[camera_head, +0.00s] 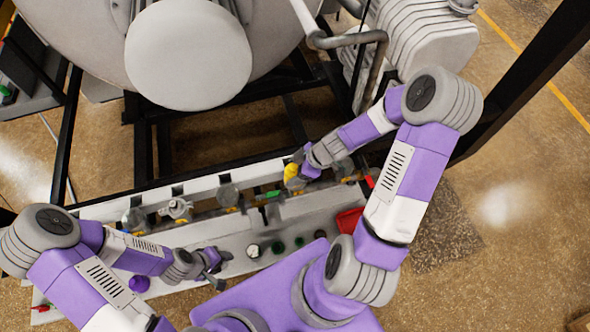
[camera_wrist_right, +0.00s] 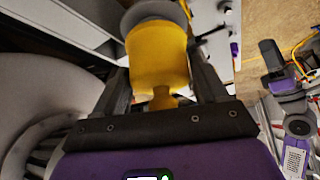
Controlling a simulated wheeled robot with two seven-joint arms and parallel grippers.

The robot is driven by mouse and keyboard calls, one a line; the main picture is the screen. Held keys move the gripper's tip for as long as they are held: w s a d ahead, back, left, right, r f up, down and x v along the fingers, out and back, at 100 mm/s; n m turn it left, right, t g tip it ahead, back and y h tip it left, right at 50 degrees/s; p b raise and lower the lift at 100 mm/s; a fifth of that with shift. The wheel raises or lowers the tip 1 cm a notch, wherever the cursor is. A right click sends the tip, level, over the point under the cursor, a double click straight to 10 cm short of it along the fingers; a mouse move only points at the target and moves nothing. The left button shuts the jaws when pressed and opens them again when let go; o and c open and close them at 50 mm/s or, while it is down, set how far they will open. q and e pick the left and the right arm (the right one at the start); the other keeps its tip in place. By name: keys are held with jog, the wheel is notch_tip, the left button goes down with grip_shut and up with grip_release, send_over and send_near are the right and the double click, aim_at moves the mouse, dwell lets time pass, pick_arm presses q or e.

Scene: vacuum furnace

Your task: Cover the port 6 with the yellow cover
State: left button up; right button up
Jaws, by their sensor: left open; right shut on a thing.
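The yellow cover (camera_head: 291,172) is in my right gripper (camera_head: 301,168), above the right part of the white rail. In the right wrist view, the yellow cover (camera_wrist_right: 158,58) sits between the two fingers of my right gripper (camera_wrist_right: 160,95). A grey round disc (camera_wrist_right: 150,14) lies at the cover's far end; I cannot tell whether they touch. Grey round ports stand along the rail, including one (camera_head: 228,195) left of the cover. No number is readable, so I cannot tell which is port 6. My left gripper (camera_head: 216,270) is open and empty over the bench's left part.
The white bench (camera_head: 225,243) holds several small round pieces, including a white-topped one (camera_head: 253,250) and a green one (camera_head: 278,247). The large furnace (camera_head: 188,55) stands behind a black frame.

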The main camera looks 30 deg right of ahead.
jog(key=shift+f, duration=0.2)
dwell(0.6)
jog(key=o, duration=1.1)
jog(key=v, duration=0.7)
jog(key=shift+s+r, duration=0.15)
jog(key=shift+r, duration=0.1)
jog(key=shift+d, duration=0.15)
